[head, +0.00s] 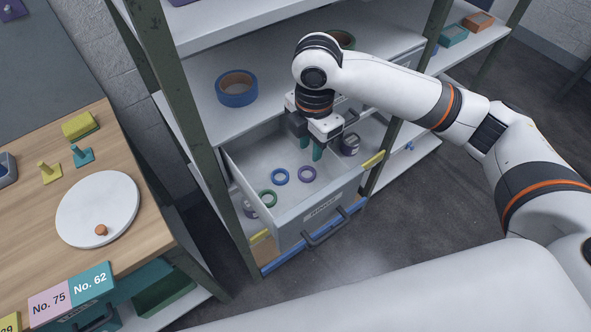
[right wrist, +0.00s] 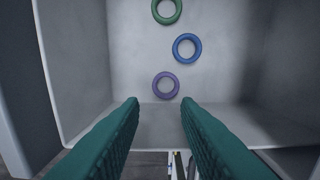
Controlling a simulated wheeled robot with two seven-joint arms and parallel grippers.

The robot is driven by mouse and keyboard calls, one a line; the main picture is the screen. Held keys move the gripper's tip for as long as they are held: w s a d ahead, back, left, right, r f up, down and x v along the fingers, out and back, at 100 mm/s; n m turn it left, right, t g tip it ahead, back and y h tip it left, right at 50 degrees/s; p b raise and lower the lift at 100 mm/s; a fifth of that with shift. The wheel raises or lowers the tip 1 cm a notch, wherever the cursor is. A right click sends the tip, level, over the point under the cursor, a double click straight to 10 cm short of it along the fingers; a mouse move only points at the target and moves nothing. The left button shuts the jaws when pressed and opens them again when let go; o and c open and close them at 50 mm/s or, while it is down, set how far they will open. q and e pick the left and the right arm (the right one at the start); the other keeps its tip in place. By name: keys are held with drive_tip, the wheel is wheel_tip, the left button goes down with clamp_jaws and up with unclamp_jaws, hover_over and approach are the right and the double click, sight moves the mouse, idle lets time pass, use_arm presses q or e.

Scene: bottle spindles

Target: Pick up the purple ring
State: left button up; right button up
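The purple ring (head: 307,174) lies flat on the floor of the open drawer (head: 262,212), nearest the right arm of the three rings there. In the right wrist view the purple ring (right wrist: 166,86) lies just beyond the fingertips, between their lines. My right gripper (head: 311,150) is above the drawer, pointing down, with its green fingers apart and nothing between them. The right wrist view shows the same open fingers (right wrist: 160,101). My left gripper is not in view.
A blue ring (head: 280,176) and a green ring (head: 267,198) lie in the drawer beside the purple one. A dark jar (head: 350,144) stands near the drawer's right side. Shelf posts (head: 181,110) flank the drawer.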

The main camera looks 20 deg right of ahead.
sight(311, 178)
drive_tip(key=f, duration=0.2)
drive_tip(key=d+f, duration=0.1)
drive_tip(key=f, duration=0.1)
drive_tip(key=shift+s, duration=0.2)
drive_tip(key=shift+a+f+p, duration=0.3)
drive_tip(key=shift+f+p, duration=0.05)
drive_tip(key=shift+f, duration=0.1)
drive_tip(key=f, duration=0.3)
drive_tip(key=shift+s+f+p, duration=0.2)
drive_tip(key=shift+f+p, duration=0.1)
drive_tip(key=shift+p, duration=0.1)
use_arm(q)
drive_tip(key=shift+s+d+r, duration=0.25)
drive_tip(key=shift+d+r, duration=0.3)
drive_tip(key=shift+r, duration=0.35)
use_arm(e)
drive_tip(key=shift+f, duration=0.5)
drive_tip(key=c, duration=0.6)
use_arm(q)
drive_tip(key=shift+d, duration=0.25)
use_arm(e)
clamp_jaws()
